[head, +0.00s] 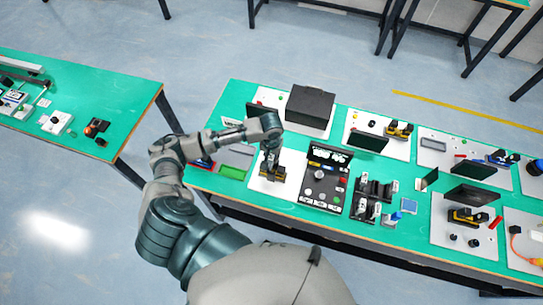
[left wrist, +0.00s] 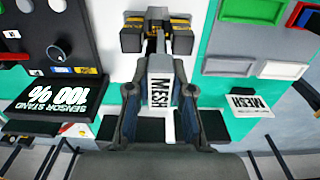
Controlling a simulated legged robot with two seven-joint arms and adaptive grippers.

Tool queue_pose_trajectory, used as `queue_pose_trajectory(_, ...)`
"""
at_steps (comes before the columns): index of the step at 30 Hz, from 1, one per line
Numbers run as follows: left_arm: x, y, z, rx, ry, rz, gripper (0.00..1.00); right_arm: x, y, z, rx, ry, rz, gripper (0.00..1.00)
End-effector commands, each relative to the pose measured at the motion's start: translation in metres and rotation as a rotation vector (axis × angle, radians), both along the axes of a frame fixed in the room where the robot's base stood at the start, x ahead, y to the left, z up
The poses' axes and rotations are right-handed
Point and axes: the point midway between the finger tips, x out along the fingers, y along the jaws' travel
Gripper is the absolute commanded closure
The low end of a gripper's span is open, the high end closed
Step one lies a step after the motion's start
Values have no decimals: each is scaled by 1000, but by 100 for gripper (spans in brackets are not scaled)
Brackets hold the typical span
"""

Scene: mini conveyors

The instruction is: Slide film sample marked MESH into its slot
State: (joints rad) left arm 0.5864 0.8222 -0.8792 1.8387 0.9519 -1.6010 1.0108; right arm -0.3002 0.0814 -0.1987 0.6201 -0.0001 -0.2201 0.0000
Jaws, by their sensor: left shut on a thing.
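My left gripper (left wrist: 159,85) is shut on a film sample with a white label marked MESH (left wrist: 160,88), held upright between the two fingers. A black-and-yellow sensor unit (left wrist: 156,35) lies just beyond the sample in the left wrist view. Whether the sample touches it or sits in a slot cannot be told. In the head view the left gripper (head: 271,157) points down over this unit (head: 272,173) on a white plate (head: 287,189); the sample is hard to make out there. A white sign marked MESH (left wrist: 247,106) stands to the right. My right gripper is not in view.
A black panel (head: 326,173) reading SENSOR STAND 100% in the left wrist view stands close beside the plate. A grey tray (head: 238,154) and a green tray (head: 232,172) lie on the other side. A dark box (head: 310,107) stands behind. More sensor units fill the table's right.

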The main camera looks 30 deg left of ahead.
Motion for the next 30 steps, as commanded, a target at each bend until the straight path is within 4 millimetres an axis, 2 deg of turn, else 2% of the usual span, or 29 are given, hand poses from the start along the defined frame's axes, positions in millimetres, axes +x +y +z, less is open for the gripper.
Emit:
queue_pose_trajectory(6,0,-1,-5,0,0,0,100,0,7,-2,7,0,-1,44)
queue_pose_trajectory(30,-1,0,-26,0,1,0,100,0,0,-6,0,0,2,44)
